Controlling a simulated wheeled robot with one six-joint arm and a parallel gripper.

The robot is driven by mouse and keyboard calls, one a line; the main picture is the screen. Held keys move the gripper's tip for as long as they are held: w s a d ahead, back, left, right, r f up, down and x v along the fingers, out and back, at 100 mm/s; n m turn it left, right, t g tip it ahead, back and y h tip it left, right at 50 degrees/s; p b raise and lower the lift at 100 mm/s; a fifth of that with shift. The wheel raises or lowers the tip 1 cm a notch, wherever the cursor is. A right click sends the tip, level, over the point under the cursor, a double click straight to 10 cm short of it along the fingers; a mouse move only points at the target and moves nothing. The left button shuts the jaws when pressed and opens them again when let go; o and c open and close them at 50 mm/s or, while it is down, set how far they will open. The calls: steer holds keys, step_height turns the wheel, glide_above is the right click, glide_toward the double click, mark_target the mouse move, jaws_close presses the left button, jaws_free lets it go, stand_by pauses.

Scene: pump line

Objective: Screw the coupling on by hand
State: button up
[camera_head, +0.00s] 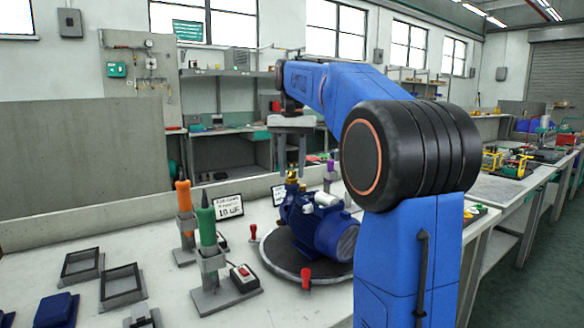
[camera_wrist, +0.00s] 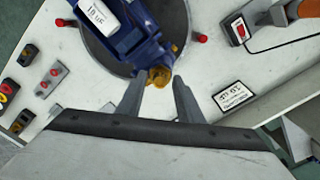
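A blue pump (camera_head: 322,222) stands on a dark round plate (camera_head: 286,262) on the bench. A brass fitting (camera_head: 292,186) rises from its top left end; in the wrist view it is a gold-coloured piece (camera_wrist: 162,75). I cannot tell the coupling apart from the rest of the brass. My gripper (camera_head: 292,170) points down over the brass. In the wrist view my gripper (camera_wrist: 162,78) has its two fingers apart, with the brass between and just beyond the tips. Contact with the brass is not clear. A label marked 10 uF (camera_wrist: 97,12) is on the pump.
Red knobs (camera_head: 306,273) stand at the plate's rim. Left of the pump are a green-handled tool (camera_head: 207,226) and an orange-handled tool (camera_head: 184,196) in stands, a red switch box (camera_head: 244,277), and a sign (camera_head: 229,207). Empty dark trays (camera_head: 122,285) lie further left.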

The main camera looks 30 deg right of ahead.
steer(key=shift+n, duration=0.5)
steer(key=shift+n, duration=0.6)
jaws_close()
steer(key=shift+m, duration=1.8)
steer(key=shift+m, duration=0.5)
